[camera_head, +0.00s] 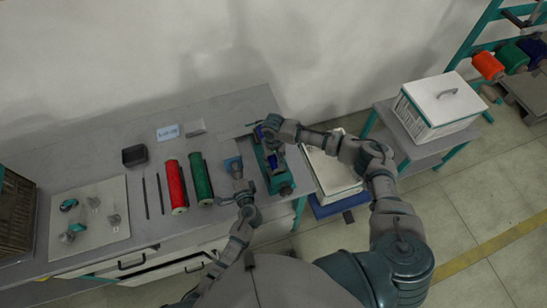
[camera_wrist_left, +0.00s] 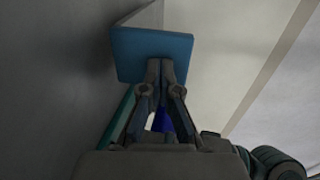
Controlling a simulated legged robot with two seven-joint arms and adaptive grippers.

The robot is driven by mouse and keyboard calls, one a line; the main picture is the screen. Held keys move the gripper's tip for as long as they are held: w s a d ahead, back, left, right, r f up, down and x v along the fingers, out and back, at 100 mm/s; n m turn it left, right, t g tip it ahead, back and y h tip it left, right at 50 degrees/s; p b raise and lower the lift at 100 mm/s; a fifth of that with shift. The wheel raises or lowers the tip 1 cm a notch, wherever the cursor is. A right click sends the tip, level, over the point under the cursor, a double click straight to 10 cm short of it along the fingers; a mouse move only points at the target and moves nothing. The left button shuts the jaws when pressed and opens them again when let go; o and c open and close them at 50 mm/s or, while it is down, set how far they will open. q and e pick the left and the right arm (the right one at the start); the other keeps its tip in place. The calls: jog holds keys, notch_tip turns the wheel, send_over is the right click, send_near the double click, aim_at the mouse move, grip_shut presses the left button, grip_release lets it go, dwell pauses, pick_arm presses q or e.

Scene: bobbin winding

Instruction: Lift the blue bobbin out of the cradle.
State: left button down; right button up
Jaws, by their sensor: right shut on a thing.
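The teal cradle (camera_head: 284,186) stands on the right part of the bench. The blue bobbin (camera_head: 276,161) shows in it as a dark blue patch, partly covered by my right gripper. My right gripper (camera_head: 273,147) reaches down over it from above and is shut on the bobbin. Whether the bobbin is clear of the cradle is not visible. My left gripper (camera_head: 237,178) is left of the cradle, beside a blue plate (camera_head: 232,162). In the left wrist view its fingers (camera_wrist_left: 160,68) are close together in front of the plate (camera_wrist_left: 182,55); whether they grip it is unclear.
A red bobbin (camera_head: 175,184) and a green bobbin (camera_head: 200,178) lie left of my left gripper. Two dark rods (camera_head: 153,194), a black box (camera_head: 134,155) and a pale board (camera_head: 90,215) lie further left. A white box (camera_head: 436,103) stands on a side table at right.

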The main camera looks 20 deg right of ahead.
pick_arm(q)
jog(key=shift+w, duration=0.75)
pick_arm(e)
jog(key=shift+c, duration=0.7)
jog(key=shift+w, duration=0.15)
jog(key=shift+w+r, duration=0.1)
jog(key=shift+w, duration=0.05)
jog(key=shift+r, duration=4.9)
pick_arm(q)
jog(key=shift+s, duration=0.15)
jog(key=shift+f+v, duration=0.2)
jog(key=shift+v, duration=0.9)
jog(key=shift+f+v, duration=0.25)
jog(key=shift+v, duration=0.8)
jog(key=shift+f+v, duration=0.2)
jog(key=shift+v, duration=0.9)
jog(key=shift+s, duration=0.2)
jog(key=v, duration=0.7)
jog(key=shift+s+f, duration=0.15)
